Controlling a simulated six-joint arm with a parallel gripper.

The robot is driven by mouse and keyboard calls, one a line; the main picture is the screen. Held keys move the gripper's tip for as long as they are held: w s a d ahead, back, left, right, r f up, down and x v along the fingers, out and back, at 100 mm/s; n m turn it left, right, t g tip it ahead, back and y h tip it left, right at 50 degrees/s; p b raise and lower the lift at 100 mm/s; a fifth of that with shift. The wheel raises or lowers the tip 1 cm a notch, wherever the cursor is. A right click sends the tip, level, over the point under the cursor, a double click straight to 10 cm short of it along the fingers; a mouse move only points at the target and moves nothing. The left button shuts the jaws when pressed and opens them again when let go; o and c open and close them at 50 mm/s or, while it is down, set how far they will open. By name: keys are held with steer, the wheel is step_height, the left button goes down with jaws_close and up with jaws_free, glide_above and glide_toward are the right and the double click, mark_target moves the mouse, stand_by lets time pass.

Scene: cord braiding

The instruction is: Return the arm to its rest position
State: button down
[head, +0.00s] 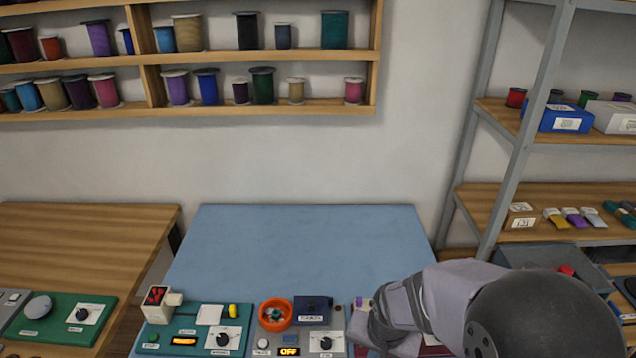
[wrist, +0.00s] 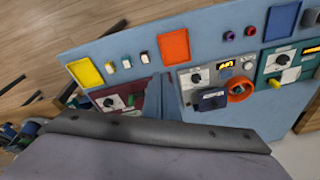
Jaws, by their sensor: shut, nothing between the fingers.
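My arm (head: 450,302) reaches in from the lower right of the head view, low over the right front of the blue table (head: 310,245). It hides my fingertips there. In the wrist view my gripper (wrist: 161,90) shows as narrow blue-grey fingers, shut and empty. They are in front of the table, between a dark red panel (wrist: 118,97) and a grey panel (wrist: 195,80). I cannot tell how high they are above it. A dark grey part of my arm fills the bottom of that view.
The grey panel carries an orange ring (head: 276,314) and a dark box (head: 313,308). A green panel (head: 190,338) stands to its left. Yellow (wrist: 85,72) and orange (wrist: 174,46) trays lie on the table. A shelf rack (head: 545,140) stands right. The table's back is clear.

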steer(key=s+d+r+n+g, duration=0.2)
steer(key=s+d+n, duration=0.1)
steer(key=s, duration=0.7)
steer(key=shift+s+n, duration=0.2)
steer(key=shift+n, duration=0.7)
